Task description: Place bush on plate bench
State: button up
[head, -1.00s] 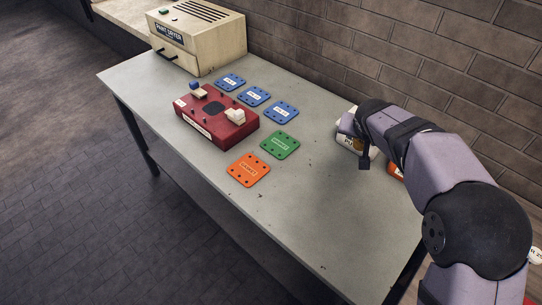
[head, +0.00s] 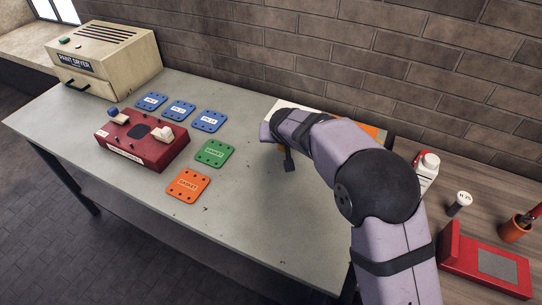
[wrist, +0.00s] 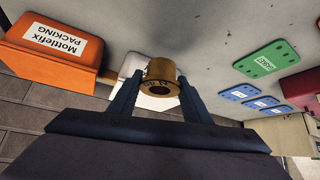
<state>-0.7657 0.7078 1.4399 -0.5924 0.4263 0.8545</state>
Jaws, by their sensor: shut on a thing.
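My gripper (wrist: 160,88) is shut on a brass bush (wrist: 161,76), a short hollow ring with stamped marks, held between the two dark fingers in the wrist view. In the head view my gripper (head: 288,162) hangs over the right part of the grey plate bench (head: 235,235); the bush is hidden there. Blue plates (head: 179,110), a green gasket plate (head: 215,153) and an orange gasket plate (head: 188,186) lie flat on the bench to the left of my gripper.
A red box with knobs (head: 145,150) and a beige paint dryer (head: 105,60) stand farther left. An orange Mottlefix packing box (wrist: 50,48) and a white box (wrist: 131,64) are near my gripper. A wooden bench holding a red box (head: 450,250) is right. The bench's front middle is clear.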

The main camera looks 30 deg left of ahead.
jog(key=shift+f, duration=3.7)
jog(key=shift+f+b, duration=0.2)
jog(key=shift+b, duration=0.3)
jog(key=o, duration=1.4)
jog(key=shift+c, duration=0.2)
jog(key=shift+r, duration=0.1)
jog(key=shift+r+p, duration=0.15)
jog(key=shift+p, duration=0.25)
jog(key=b+v, duration=0.2)
jog(key=v, duration=1)
